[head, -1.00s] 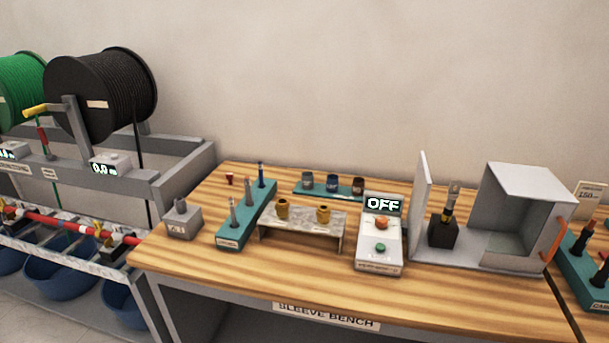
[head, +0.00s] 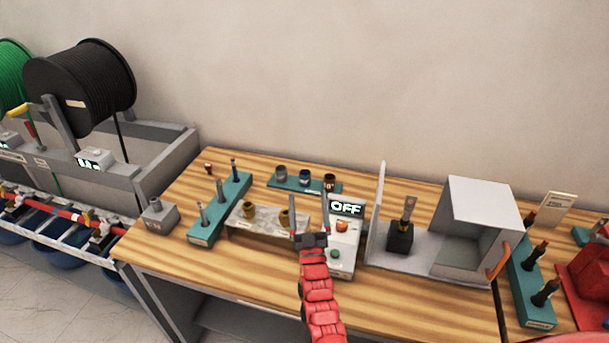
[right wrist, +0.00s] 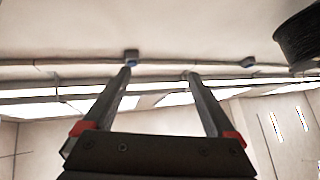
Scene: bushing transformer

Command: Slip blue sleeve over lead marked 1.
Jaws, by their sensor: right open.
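Three small ring-shaped sleeves stand on a short teal rack at the back of the bench; the middle one is the blue sleeve (head: 305,177). My right gripper (head: 310,199) is open and empty, in front of the sleeves, with its fingers pointing up in the head view. It also shows in the right wrist view (right wrist: 158,74), with nothing between its fingers. A lead with a flat metal lug (head: 409,208) stands upright in a black block right of the control box. I cannot read a 1 on any lead. My left gripper is not in view.
A teal rack (head: 204,235) with several upright posts stands left. Two brass pieces sit on a grey stand (head: 265,221). The control box (head: 341,230) reads OFF. An open grey enclosure (head: 485,205) stands right.

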